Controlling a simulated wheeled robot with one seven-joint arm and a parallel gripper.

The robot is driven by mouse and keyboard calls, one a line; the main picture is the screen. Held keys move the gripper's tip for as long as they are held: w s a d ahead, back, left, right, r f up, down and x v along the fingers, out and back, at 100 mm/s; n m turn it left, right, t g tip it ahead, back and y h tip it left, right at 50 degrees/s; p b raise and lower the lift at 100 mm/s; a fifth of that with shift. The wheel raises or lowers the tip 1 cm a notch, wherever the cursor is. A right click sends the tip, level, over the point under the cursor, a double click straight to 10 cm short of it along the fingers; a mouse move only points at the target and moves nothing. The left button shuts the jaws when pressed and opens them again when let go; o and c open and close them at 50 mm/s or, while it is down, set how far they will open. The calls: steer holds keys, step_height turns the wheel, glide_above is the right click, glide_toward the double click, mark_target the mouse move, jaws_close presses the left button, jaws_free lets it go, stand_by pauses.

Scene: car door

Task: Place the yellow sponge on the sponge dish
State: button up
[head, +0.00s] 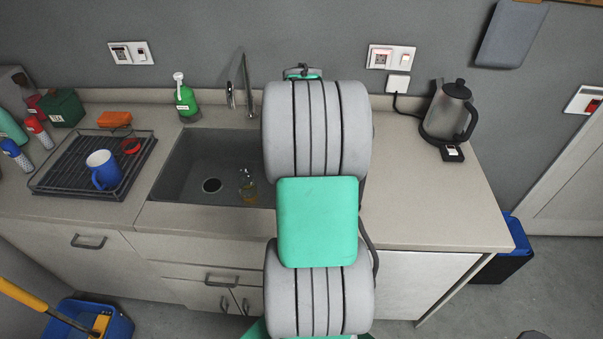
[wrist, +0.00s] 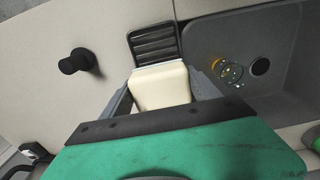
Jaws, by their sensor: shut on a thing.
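In the wrist view, my gripper (wrist: 163,82) is shut on the yellow sponge (wrist: 160,92), a pale cream-yellow block between its two grey fingers. The sponge dish (wrist: 153,40), dark and slatted, lies on the counter just beyond the sponge. The sponge covers the dish's near end in the picture; I cannot tell whether they touch. In the head view, my arm hides the gripper, the sponge and the dish.
The sink (head: 205,160) holds a glass (head: 247,184); its basin lies right of the dish in the wrist view. A black knob-like object (wrist: 75,62) stands left of the dish. A kettle (head: 450,112) stands at the counter's right, a dish rack (head: 70,190) at its left.

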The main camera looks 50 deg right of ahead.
steer(key=shift+w+d+f, duration=0.2)
steer(key=shift+d+f, duration=0.05)
steer(key=shift+f, duration=1.85)
steer(key=o, duration=1.2)
step_height(320, 180, up, 12)
steer(key=shift+r+b, duration=0.2)
steer(key=shift+b, duration=0.45)
steer(key=shift+w+a+r, duration=0.1)
steer(key=shift+a, duration=0.2)
steer(key=w+a+r+n+t, duration=0.1)
steer(key=a+n, duration=0.2)
steer(key=a, duration=0.8)
steer(key=w+a+r+n+t, duration=0.15)
steer(key=a+n, duration=0.25)
steer(key=a, duration=0.8)
steer(key=s+a+f+n, duration=0.1)
steer(key=a, duration=0.2)
steer(key=s+a+f+n+t, duration=0.1)
steer(key=s+a, duration=0.1)
steer(key=s+a+n, duration=0.1)
steer(key=s+a, duration=0.1)
steer(key=a, duration=0.1)
steer(key=shift+a+f+t, duration=0.3)
steer(key=shift+f+t, duration=0.05)
steer(key=shift+f, duration=0.05)
